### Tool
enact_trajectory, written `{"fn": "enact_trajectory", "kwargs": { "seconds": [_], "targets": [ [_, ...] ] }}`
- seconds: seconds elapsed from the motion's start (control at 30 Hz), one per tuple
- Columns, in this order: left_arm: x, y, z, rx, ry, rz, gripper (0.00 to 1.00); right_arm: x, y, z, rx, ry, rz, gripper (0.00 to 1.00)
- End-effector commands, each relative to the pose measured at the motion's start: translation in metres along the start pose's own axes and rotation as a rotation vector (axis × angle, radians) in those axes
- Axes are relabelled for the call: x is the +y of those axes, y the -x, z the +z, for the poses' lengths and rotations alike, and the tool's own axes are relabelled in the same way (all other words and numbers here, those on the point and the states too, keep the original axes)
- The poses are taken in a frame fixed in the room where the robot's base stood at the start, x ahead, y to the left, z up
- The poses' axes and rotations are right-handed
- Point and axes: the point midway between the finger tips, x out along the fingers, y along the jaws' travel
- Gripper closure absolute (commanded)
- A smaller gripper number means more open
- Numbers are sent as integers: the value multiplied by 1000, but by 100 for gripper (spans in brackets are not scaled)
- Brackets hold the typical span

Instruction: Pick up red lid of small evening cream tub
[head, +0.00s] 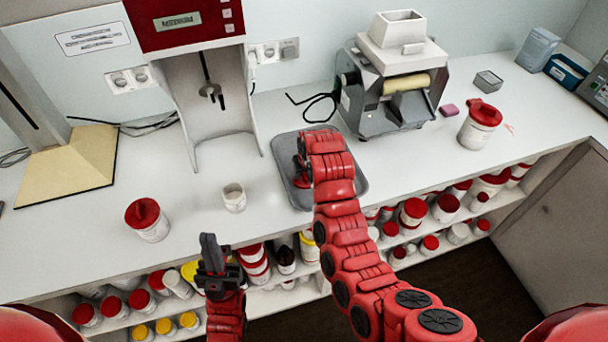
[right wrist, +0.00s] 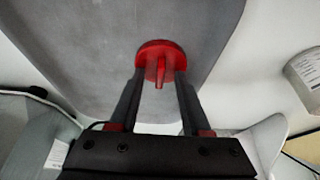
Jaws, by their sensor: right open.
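A red lid (right wrist: 158,55) with a raised grip bar lies on a grey tray (right wrist: 90,40). In the right wrist view my right gripper (right wrist: 160,80) is open, its two dark fingertips at the lid's near edge, one on each side of the grip bar. I cannot tell whether they touch it. In the head view the lid (head: 301,172) is partly hidden by my right arm on the tray (head: 353,190). An open white tub (head: 233,198) without lid stands left of the tray. My left gripper (head: 210,250) hangs before the counter's front edge; its jaw opening is unclear.
A roller mill (head: 395,90) stands behind the tray, and a red-topped machine (head: 205,90) at the back left. Shelves below the counter hold many tubs.

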Motion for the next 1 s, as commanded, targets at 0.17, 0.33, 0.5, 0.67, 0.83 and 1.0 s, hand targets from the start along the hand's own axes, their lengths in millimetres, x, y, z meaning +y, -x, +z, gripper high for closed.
{"fn": "enact_trajectory", "kwargs": {
  "seconds": [0.17, 0.33, 0.5, 0.67, 0.83, 1.0],
  "targets": [
    [0, 0, 0, 0, 0, 0, 100, 0, -1, 0, 0, 0, 0, 52],
    [0, 0, 0, 0, 0, 0, 100, 0, -1, 0, 0, 0, 0, 80],
    [0, 0, 0, 0, 0, 0, 100, 0, -1, 0, 0, 1, 0, 100],
    [0, 0, 0, 0, 0, 0, 100, 0, 0, 0, 0, 1, 0, 100],
    [0, 0, 0, 0, 0, 0, 100, 0, 0, 0, 0, 1, 0, 100],
    [0, 4, 1, 0, 0, 0, 100, 0, 2, -2, 3, 1, 1, 100]
  ]
}}
